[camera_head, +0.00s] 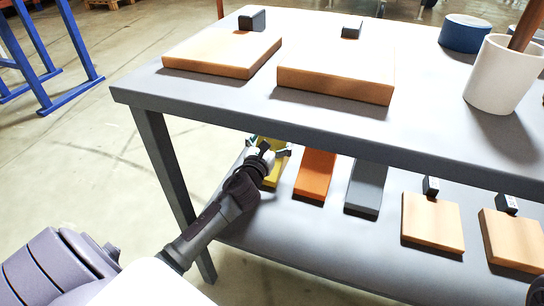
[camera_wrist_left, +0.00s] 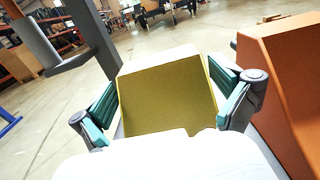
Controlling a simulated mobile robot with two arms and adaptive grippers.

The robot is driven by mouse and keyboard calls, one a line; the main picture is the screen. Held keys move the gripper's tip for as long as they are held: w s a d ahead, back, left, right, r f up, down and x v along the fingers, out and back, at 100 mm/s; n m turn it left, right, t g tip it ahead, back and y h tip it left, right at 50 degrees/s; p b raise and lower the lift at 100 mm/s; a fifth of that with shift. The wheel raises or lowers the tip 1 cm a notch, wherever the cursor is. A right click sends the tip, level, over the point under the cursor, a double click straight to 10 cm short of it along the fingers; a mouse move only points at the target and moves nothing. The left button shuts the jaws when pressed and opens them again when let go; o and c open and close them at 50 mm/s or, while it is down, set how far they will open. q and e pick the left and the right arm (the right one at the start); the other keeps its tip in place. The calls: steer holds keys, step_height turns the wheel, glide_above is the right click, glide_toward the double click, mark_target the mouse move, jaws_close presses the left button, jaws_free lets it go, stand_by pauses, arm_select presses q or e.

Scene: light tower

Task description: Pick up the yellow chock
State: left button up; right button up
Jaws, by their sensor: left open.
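The yellow chock (camera_head: 271,176) rests on the lower shelf of a grey table, at the left end of a row, and is partly hidden behind my left gripper in the head view. In the left wrist view the yellow chock (camera_wrist_left: 168,98) fills the middle, its broad yellow face towards me. My left gripper (camera_head: 268,150) reaches in from the left and is open around it. In the left wrist view its teal-padded fingers (camera_wrist_left: 168,108) stand on either side of the chock. Whether either pad touches it is hard to tell. My right gripper is not in view.
An orange chock (camera_head: 314,175) stands close to the right of the yellow one, then a grey chock (camera_head: 366,186). Wooden boards (camera_head: 432,222) lie further right. The table top (camera_head: 230,106) overhangs the shelf, and a table leg (camera_head: 163,165) stands to the left.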

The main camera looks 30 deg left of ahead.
arm_select(q)
steer(key=c, duration=1.4)
steer(key=shift+r, duration=0.15)
steer(key=shift+c, duration=0.3)
